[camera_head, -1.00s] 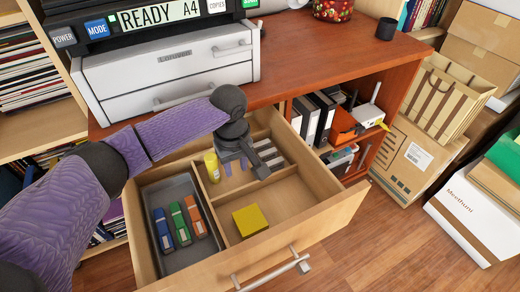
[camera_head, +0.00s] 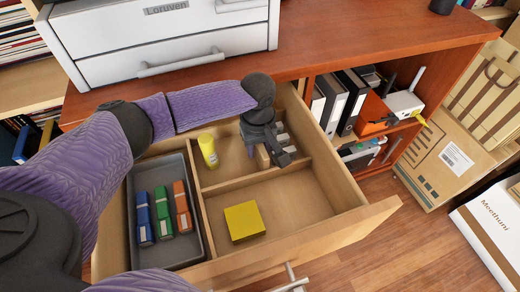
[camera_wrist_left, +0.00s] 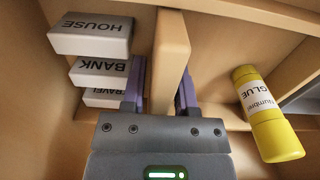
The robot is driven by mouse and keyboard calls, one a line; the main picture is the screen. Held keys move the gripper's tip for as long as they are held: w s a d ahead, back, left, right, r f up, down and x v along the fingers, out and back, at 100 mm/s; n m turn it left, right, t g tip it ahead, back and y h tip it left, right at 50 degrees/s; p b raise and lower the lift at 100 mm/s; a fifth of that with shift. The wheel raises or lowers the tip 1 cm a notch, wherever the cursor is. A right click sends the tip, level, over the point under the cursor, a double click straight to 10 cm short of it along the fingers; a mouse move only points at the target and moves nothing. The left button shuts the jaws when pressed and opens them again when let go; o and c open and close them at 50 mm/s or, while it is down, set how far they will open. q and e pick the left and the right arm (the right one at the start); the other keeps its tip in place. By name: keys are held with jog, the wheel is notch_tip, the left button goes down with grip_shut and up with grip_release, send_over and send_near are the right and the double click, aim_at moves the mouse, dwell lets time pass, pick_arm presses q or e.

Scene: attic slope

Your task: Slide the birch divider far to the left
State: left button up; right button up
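The birch divider (camera_head: 262,157) is a pale upright wooden board in the back compartment of the open drawer. In the left wrist view the divider (camera_wrist_left: 172,62) stands between the two purple fingers of my left gripper (camera_wrist_left: 161,92). My left gripper (camera_head: 266,150) points down over it in the head view and hides much of it. The fingers are close to both faces; I cannot tell whether they press on it. My right gripper is not in view.
The drawer (camera_head: 330,232) also holds a yellow block (camera_head: 244,221) in front and a grey tray (camera_head: 190,250) with blue, green and orange items at left. A wooden cross partition (camera_head: 232,182) bounds the back compartment. The space between glue and divider is clear.

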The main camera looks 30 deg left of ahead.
pick_arm(q)
grip_shut()
dwell(1.4)
